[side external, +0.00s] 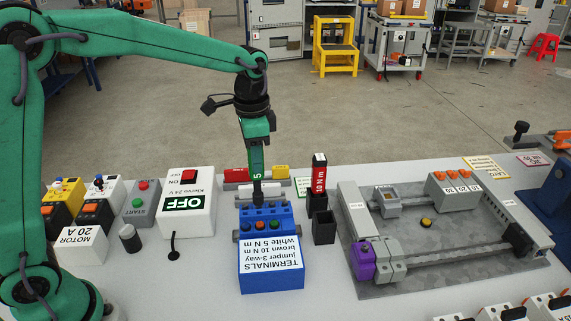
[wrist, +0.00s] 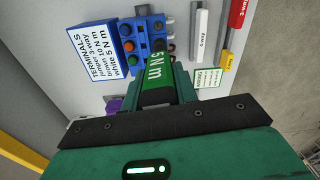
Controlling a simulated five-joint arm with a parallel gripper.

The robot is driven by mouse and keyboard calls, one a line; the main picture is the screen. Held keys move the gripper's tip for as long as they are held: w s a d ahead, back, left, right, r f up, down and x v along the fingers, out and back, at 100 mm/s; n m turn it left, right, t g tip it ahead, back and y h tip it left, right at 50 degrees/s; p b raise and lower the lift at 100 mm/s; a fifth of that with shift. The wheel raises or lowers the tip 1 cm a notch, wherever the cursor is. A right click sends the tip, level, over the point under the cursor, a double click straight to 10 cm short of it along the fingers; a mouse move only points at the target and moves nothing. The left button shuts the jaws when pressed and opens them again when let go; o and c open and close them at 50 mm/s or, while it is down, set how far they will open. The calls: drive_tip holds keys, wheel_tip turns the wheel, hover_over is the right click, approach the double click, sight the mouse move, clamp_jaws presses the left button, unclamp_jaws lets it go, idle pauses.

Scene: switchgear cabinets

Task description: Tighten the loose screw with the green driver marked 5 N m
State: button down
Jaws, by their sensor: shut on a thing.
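My gripper (side external: 257,135) is shut on the green driver (side external: 256,163), which points down, upright, over the blue terminal block (side external: 246,213). In the wrist view the green driver (wrist: 155,88) shows its "5 N m" mark between my jaws. Its dark tip is at the back part of the block; whether it touches a screw I cannot tell. Which screw is loose cannot be made out.
A red driver (side external: 319,172) marked 10 N m stands in a black holder right of the block, beside an empty holder (side external: 324,228). Left is a white OFF switch box (side external: 188,203). Right is a grey plate (side external: 440,262) with rails. White, red and yellow pieces (side external: 235,175) lie behind the block.

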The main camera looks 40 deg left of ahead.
drive_tip(key=shift+r, duration=2.4)
drive_tip(key=shift+a, duration=0.1)
